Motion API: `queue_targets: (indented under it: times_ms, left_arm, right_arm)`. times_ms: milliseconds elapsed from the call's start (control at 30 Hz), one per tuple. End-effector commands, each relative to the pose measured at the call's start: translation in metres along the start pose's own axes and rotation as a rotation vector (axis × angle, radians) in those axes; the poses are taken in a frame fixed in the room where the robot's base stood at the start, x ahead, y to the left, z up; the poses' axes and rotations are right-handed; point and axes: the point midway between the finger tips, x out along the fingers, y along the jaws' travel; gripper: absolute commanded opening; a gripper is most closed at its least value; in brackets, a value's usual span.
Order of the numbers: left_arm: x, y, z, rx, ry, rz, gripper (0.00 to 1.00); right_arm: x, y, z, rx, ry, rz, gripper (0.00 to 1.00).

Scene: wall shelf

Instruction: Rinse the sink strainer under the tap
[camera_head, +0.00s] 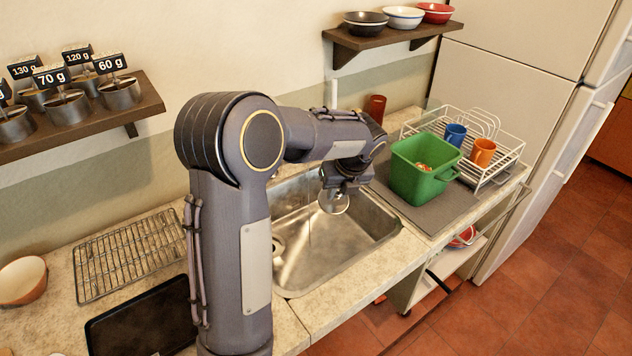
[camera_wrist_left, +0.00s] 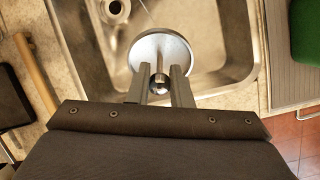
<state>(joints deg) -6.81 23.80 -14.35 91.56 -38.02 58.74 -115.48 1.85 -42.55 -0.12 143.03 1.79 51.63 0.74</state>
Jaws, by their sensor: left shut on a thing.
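My left gripper (camera_head: 341,186) is over the sink (camera_head: 345,248), shut on the knob of the round metal sink strainer (camera_head: 334,202). In the left wrist view the strainer's pale disc (camera_wrist_left: 150,46) lies beyond the fingertips (camera_wrist_left: 160,74), with the knob between them. The disc is held above the basin floor. A thin line like a water stream (camera_head: 309,215) comes down left of the strainer; I cannot tell whether it touches it. The tap is mostly hidden behind my left arm. The drain hole (camera_wrist_left: 115,9) is open in the basin floor. My right gripper is out of view.
Right of the sink, a green bin (camera_head: 412,185) with scraps inside stands on a grey mat, beside a dish rack (camera_head: 497,165) with cups. A red-brown cup (camera_head: 377,105) is behind. Left are a wire rack (camera_head: 130,255) and a black tray (camera_head: 140,322). Shelves hang above.

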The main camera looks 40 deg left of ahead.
Motion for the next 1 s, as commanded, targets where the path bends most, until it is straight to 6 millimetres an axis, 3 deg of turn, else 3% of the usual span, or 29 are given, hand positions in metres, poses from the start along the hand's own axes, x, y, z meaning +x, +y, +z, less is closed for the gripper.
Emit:
queue_targets:
  times_ms: [367,1000]
  left_arm:
    - [-0.003,0.0,-0.001,0.0,0.0,-0.001,0.0]
    - [-0.054,-0.004,-0.031,0.001,0.0,-0.001,0.0]
  right_arm:
    - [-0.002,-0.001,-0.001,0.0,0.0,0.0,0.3]
    - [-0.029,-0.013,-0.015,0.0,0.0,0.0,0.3]
